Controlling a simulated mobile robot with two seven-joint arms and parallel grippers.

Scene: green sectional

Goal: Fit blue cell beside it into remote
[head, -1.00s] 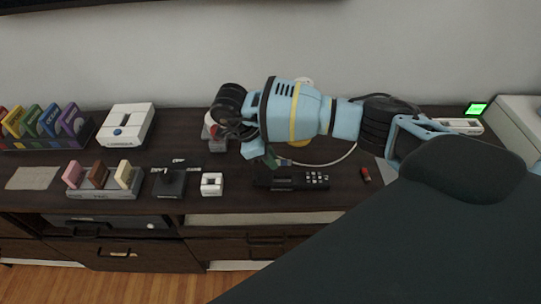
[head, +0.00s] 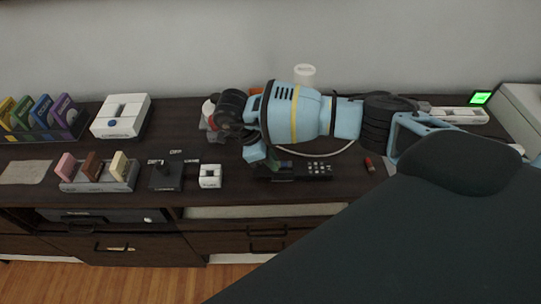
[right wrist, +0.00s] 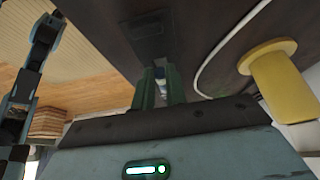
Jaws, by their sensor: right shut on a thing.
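The remote (head: 318,169) is a dark bar with pale buttons at its right end, lying near the front of the dark cabinet top. My right gripper (head: 270,162) is at its left part and hides some of it. In the right wrist view, my right gripper (right wrist: 160,86) has its green fingers shut on a small white and blue piece, which looks like the blue cell (right wrist: 160,73). I cannot tell whether the cell touches the remote. A small red cell (head: 369,163) lies right of the remote. My left gripper is not in view.
A small white block (head: 210,176), a black switch box (head: 166,178) and a grey holder with coloured tabs (head: 99,184) stand left of the remote. A white cable (head: 325,154) runs behind it. A yellow flanged cylinder (right wrist: 280,85) stands near the gripper in the right wrist view.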

